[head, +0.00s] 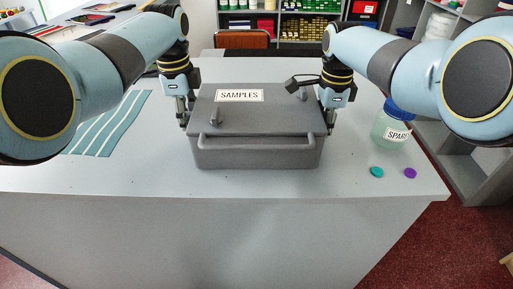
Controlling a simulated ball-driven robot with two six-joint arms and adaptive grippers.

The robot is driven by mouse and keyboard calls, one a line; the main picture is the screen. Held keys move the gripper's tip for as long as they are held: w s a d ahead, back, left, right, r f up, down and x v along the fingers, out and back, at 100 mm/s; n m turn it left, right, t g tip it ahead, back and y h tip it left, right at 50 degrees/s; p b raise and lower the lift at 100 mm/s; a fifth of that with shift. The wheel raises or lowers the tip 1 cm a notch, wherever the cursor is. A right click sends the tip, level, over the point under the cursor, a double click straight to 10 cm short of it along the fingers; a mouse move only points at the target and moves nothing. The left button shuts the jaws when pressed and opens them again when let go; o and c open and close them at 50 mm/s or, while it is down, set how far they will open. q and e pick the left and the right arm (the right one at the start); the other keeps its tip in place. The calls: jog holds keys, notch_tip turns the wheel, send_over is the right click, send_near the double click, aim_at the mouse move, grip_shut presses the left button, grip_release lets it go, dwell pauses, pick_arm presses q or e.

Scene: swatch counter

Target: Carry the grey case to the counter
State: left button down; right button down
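The grey case (258,155) is lidded, has a white SAMPLES label and a handle bar along its front, and appears to rest level on the pale counter (110,180). My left gripper (184,121) points down at the case's left side, by its upper edge. My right gripper (330,124) points down at the right side in the same way. Both are touching or very close to the case. The fingertips are small and partly hidden against the case sides, so I cannot tell whether they are closed on anything.
A clear jar (391,130) with a blue lid, marked SPARE, stands right of the case. A teal disc (376,172) and a purple disc (410,173) lie near the front right edge. A striped teal cloth (108,127) lies at left. The counter front is clear.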

pick_arm(q)
jog(key=c, duration=1.6)
grip_release()
jog(key=shift+s, duration=0.1)
pick_arm(e)
jog(key=c, duration=1.9)
grip_release()
pick_arm(q)
jog(key=o, duration=0.3)
pick_arm(e)
jog(key=o, duration=0.4)
jog(key=shift+r, duration=0.1)
pick_arm(q)
jog(key=shift+o, duration=0.2)
notch_tip(320, 180, up, 8)
jog(key=shift+f, duration=0.15)
pick_arm(e)
notch_tip(320, 180, up, 12)
jog(key=shift+f, duration=0.1)
jog(key=shift+s, duration=0.1)
